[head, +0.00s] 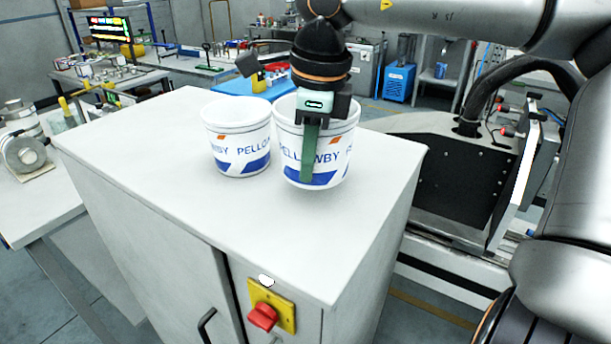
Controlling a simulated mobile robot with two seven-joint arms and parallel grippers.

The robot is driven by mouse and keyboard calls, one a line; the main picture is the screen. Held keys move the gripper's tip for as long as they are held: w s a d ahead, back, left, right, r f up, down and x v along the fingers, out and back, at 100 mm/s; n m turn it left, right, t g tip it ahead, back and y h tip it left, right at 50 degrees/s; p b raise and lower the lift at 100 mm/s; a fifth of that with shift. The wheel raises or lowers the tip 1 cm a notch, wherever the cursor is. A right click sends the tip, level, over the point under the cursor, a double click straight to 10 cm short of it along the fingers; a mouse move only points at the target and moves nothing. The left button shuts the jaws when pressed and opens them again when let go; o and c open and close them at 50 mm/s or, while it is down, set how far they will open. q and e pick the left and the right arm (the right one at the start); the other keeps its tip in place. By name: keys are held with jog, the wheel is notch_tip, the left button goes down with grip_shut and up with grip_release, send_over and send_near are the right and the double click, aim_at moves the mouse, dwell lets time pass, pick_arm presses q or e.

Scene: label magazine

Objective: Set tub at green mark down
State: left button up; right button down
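Two white tubs with blue and orange print stand close together at the far part of a white cabinet top (190,200). The left tub (237,140) stands upright and open on the cabinet. My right gripper (310,150) comes down from above onto the right tub (335,160). One long green finger lies against the outside of its near wall; the other finger is hidden, and the gripper looks shut on the wall. The right tub is slightly tilted, its base at or just above the cabinet top; I cannot tell which. No green mark shows on the cabinet. My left gripper is out of view.
The front and left of the cabinet top are clear. A red rotary switch (263,317) on a yellow plate is on the cabinet's front. A machine with a dark panel (465,185) stands to the right. Benches with tools are behind.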

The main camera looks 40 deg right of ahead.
aim_at(306, 186)
jog(key=shift+w+d+f, duration=0.1)
jog(key=shift+w+f, duration=0.2)
jog(key=shift+f, duration=1.7)
jog(key=c, duration=1.5)
grip_release()
jog(key=shift+f, duration=0.15)
jog(key=shift+c, duration=0.2)
jog(key=o, duration=0.5)
jog(key=r, duration=0.4)
jog(key=s+r, duration=0.1)
jog(key=r, duration=0.7)
jog(key=shift+s+r, duration=0.2)
jog(key=shift+s, duration=0.2)
